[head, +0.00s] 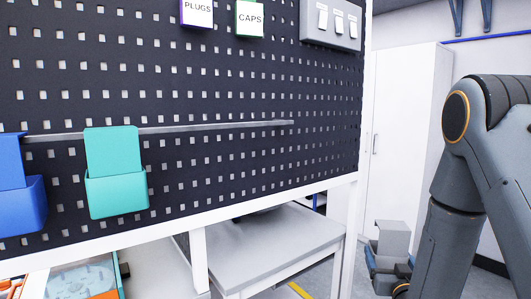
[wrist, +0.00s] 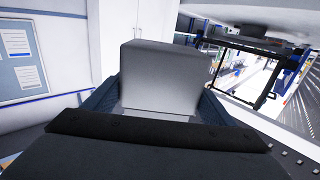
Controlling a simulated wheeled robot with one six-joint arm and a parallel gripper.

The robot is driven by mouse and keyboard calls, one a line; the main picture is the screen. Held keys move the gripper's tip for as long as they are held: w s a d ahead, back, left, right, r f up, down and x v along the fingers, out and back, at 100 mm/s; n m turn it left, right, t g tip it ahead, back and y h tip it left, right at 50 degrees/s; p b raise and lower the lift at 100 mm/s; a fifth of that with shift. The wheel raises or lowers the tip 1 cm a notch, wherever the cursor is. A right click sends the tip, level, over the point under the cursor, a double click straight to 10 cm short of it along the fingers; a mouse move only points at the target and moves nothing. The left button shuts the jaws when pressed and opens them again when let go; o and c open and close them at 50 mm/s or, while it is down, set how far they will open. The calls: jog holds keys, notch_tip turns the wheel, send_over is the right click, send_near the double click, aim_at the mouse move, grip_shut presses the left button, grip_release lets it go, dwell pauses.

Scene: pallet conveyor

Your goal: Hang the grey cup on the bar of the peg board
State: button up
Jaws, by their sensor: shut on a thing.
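The grey cup (head: 394,236) is in my gripper (head: 386,268), low at the right of the head view, apart from the board. In the wrist view the cup (wrist: 160,75) fills the space between the two fingers of my gripper (wrist: 160,108), which is shut on it. The bar (head: 225,127) runs across the dark peg board (head: 230,90) in the head view. A teal cup (head: 116,190) and a blue cup (head: 20,205) hang on its left part. The right part of the bar is bare.
Labels for plugs (head: 197,12) and caps (head: 249,17) and a switch panel (head: 332,22) are on the board's upper part. A white frame rail (head: 250,208) runs below it, above a grey table (head: 285,235). A white cabinet (head: 410,110) stands behind my arm.

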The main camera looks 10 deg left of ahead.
jog(key=s+a+r+n+g+y+p, duration=0.25)
jog(key=a+r+n+y, duration=0.35)
jog(key=a+r, duration=1)
jog(key=s+a+r+n+g+y+p, duration=0.1)
jog(key=s+a+r+n+g+y, duration=0.15)
jog(key=s+a+r, duration=0.45)
jog(key=s+a+r+n+g+y, duration=0.1)
jog(key=s+a+r+y, duration=0.4)
jog(key=r, duration=0.4)
jog(key=w+a+f+b, duration=0.2)
jog(key=w+a+b, duration=0.1)
jog(key=w+a, duration=0.3)
jog(key=shift+a+f+h+b, duration=0.2)
jog(key=shift+a+h+b, duration=0.15)
jog(key=shift+a, duration=0.5)
jog(key=o, duration=1.2)
jog(key=shift+c, duration=0.2)
